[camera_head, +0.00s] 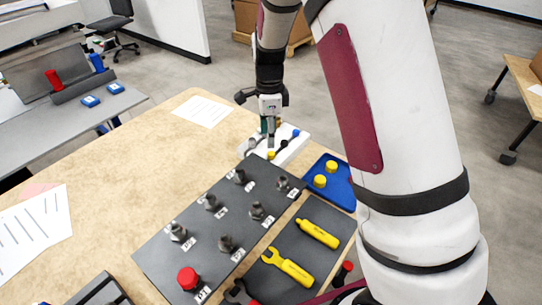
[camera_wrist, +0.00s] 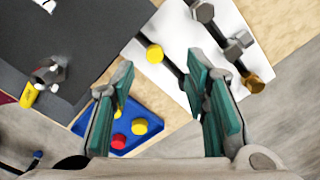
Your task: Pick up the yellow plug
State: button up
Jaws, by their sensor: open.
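A yellow plug (camera_head: 271,155) sits at the near end of a white block (camera_head: 292,152). In the wrist view a round yellow cap (camera_wrist: 154,54) on a dark stem shows at the white block's edge, just beyond and between my fingertips. My gripper (camera_head: 270,141) points down over the block; in the wrist view its green-padded fingers (camera_wrist: 160,78) are apart with nothing between them. Other yellow round pieces (camera_head: 320,181) lie in a blue tray (camera_head: 342,194). In the wrist view, one yellow piece (camera_wrist: 139,126) lies beside a red one (camera_wrist: 119,141) in the tray.
A black plug (camera_head: 284,143) and a blue one (camera_head: 296,132) stand on the same block. Several metal fittings and a red knob (camera_head: 188,278) stand on a dark board (camera_head: 160,249) nearby. Yellow tools (camera_head: 288,267) lie on a dark mat. The table's left part is mostly clear.

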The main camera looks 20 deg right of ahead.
aim_at(272, 153)
jog(key=shift+s+d+f, duration=0.1)
jog(key=shift+s+f, duration=0.1)
jog(key=shift+f, duration=1.4)
jog(key=shift+s+d+f, duration=0.1)
jog(key=shift+s+f, duration=0.1)
jog(key=shift+f, duration=1.35)
jog(key=c, duration=0.9)
